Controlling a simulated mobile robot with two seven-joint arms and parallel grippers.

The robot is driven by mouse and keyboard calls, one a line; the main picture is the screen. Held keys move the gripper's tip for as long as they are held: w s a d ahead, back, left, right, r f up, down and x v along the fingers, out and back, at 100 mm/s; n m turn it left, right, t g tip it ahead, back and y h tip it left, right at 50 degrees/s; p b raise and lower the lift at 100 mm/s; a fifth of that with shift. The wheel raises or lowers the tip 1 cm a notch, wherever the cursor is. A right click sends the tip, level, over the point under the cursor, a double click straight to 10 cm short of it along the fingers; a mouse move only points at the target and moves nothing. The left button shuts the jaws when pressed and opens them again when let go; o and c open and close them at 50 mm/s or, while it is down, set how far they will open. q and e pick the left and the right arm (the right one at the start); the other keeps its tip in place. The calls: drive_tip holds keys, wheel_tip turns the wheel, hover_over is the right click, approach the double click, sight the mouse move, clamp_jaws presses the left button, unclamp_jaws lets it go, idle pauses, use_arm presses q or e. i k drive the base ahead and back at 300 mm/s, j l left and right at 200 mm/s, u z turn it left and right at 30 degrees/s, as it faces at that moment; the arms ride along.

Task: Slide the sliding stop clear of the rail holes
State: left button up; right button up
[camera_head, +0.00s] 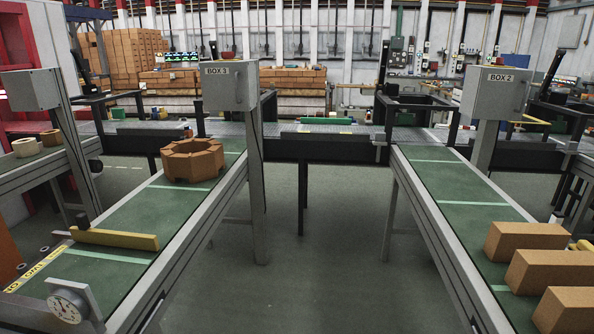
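A yellow bar (115,239), which looks like the sliding stop, lies across the green belt of the left conveyor (110,285), near its front end. A dark upright knob (82,222) stands at the bar's left end, by the conveyor's left rail. Small dark round spots (22,267) show along that rail; I cannot tell for sure that they are the holes, nor whether a pin sits in one. Neither of my grippers is in view.
An orange-brown ring of bricks (192,160) sits farther back on the left belt. A round dial gauge (67,306) is at its front end. Grey boxes BOX 3 (230,88) and BOX 2 (495,93) stand on posts. Bricks (526,240) lie on the right conveyor. Floor between conveyors is clear.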

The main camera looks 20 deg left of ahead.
sight(83, 233)
drive_tip(key=i+u, duration=1.1)
drive_tip(key=k+l, duration=0.05)
drive_tip(key=k, duration=0.05)
